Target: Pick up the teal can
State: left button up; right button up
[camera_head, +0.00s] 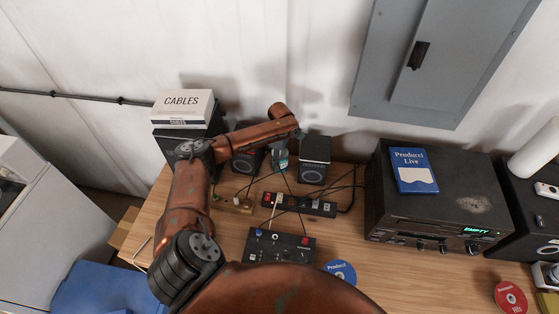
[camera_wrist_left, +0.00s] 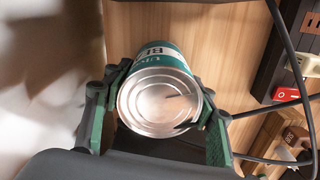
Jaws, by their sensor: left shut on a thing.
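The teal can (camera_wrist_left: 165,58) has a silver metal lid facing the wrist camera and a white label band with dark lettering, partly cut off. My left gripper (camera_wrist_left: 160,105) is shut on it, with one green-and-black finger on each side of the can. In the head view my left arm reaches over the desk to the back. A small teal patch (camera_head: 281,158) of the can shows below the arm's end, between two dark speakers. The fingers are hardly visible there. My right gripper is in neither view.
A speaker (camera_head: 314,160) stands right of the can. A power strip (camera_head: 299,205) with cables lies in front, and a black control box (camera_head: 279,246) nearer. A large black unit (camera_head: 430,210) with a blue case (camera_head: 414,170) stands right. The wall is close behind.

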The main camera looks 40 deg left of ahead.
pick_arm(q)
jog(key=c, duration=0.9)
jog(key=shift+c, duration=0.3)
jog(key=shift+r, duration=0.15)
jog(key=shift+r, duration=0.25)
notch_tip(320, 180, up, 2)
jog(key=shift+w+b, duration=0.1)
jog(key=shift+b, duration=0.25)
jog(key=s+d+r, duration=0.7)
jog(key=s+r, duration=0.3)
jog(key=s, duration=0.2)
notch_tip(320, 180, up, 10)
jog(key=p, duration=1.3)
jog(key=shift+d+r, duration=0.15)
jog(key=shift+d, duration=0.1)
